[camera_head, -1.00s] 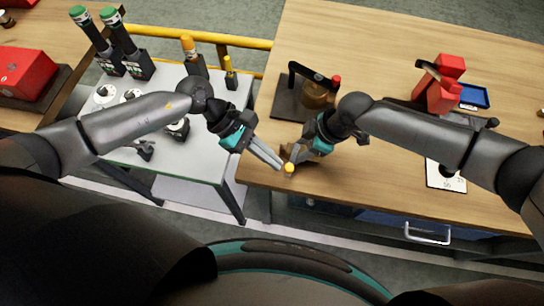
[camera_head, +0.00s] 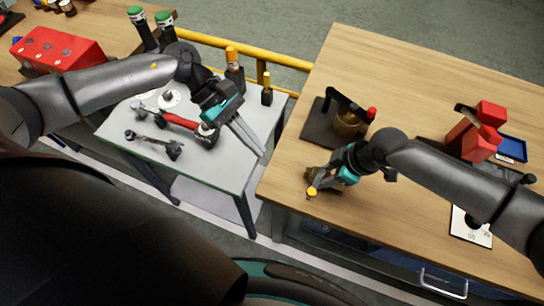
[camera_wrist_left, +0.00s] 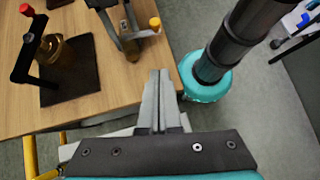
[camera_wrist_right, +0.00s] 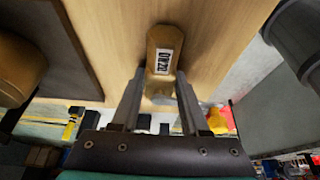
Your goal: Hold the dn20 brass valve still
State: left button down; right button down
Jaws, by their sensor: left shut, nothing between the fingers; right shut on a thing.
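The brass valve (camera_wrist_right: 163,65) with a white "DN20" label sits between the fingers of my right gripper (camera_wrist_right: 155,88) in the right wrist view. In the head view, my right gripper (camera_head: 316,186) is shut on the valve near the wooden bench's left front corner. A yellow-orange cap (camera_head: 311,191) shows at the fingertips, and the gripper hides much of the valve. My left gripper (camera_head: 263,150) is shut and empty, over the gap between the grey table and the bench. Its fingers also show closed together in the left wrist view (camera_wrist_left: 160,90).
The wooden bench (camera_head: 400,95) carries a dark plate with a black-framed brass part (camera_head: 350,122), a red device (camera_head: 478,135) and a blue tray (camera_head: 512,148). The grey table (camera_head: 232,170) holds a red-handled wrench (camera_head: 180,121) and other tools. A yellow rail (camera_head: 225,40) runs behind.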

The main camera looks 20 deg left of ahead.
pick_arm(q)
jog(key=shift+v, duration=0.95)
jog(key=shift+s, duration=0.1)
pick_arm(e)
jog(key=shift+c, duration=1.6)
grip_release()
